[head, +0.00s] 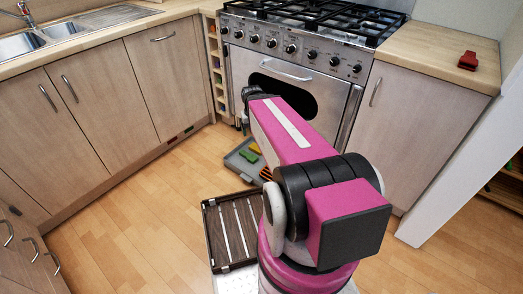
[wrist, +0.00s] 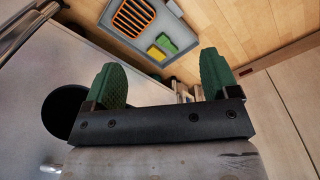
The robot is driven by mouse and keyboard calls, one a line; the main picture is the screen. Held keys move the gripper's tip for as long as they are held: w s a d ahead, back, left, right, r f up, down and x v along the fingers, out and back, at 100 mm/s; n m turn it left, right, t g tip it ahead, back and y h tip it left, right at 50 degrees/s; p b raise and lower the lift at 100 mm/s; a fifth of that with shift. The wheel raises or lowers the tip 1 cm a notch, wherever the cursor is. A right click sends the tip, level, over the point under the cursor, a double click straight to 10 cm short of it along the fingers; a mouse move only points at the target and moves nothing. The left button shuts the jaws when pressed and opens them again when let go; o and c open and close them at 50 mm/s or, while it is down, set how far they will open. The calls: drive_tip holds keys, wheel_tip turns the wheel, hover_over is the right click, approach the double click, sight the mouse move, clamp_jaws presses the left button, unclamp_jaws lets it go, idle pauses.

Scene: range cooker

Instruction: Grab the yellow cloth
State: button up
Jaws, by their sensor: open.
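A small yellow piece (head: 255,148), likely the yellow cloth, lies in a grey tray (head: 236,162) on the floor in front of the cooker. A green block (head: 247,155) lies right beside it. In the head view my arm hides most of the gripper.
An orange slatted item (wrist: 133,18) shares the tray. A dark slatted rack (head: 215,235) lies on the floor nearer me. The cooker (head: 300,75) stands behind, beside a narrow shelf (head: 215,75). A red object (head: 467,60) sits on the right counter. Floor at left is clear.

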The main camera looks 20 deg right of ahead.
drive_tip(key=s+a+f, duration=0.2)
drive_tip(key=s, duration=0.2)
drive_tip(key=w+f+m+y, duration=0.5)
drive_tip(key=w+f+m, duration=0.1)
drive_tip(key=w+f, duration=0.6)
drive_tip(key=m+t+y, duration=0.4)
drive_tip(key=m+t, duration=0.3)
drive_tip(key=m, duration=0.8)
approach(257, 149)
drive_tip(key=s+a+r, duration=0.6)
drive_tip(key=a+r, duration=0.2)
drive_tip(key=r, duration=0.2)
drive_tip(key=w+d+f+m+t, duration=0.1)
drive_tip(key=d+f+m, duration=0.1)
drive_tip(key=f, duration=0.1)
drive_tip(key=w+d+f+m+t, duration=0.1)
drive_tip(key=d+f+m, duration=0.2)
drive_tip(key=f, duration=0.1)
drive_tip(key=w+d+f+m+t+h, duration=0.1)
drive_tip(key=w+d+f+m, duration=0.1)
drive_tip(key=d+f+m, duration=0.1)
drive_tip(key=shift+d+f+t, duration=0.25)
drive_tip(key=shift+f+t, duration=0.15)
drive_tip(key=shift+f, duration=0.35)
drive_tip(key=x, duration=1)
drive_tip(key=shift+w+a, duration=0.2)
drive_tip(key=shift+w, duration=0.05)
drive_tip(key=c, duration=0.7)
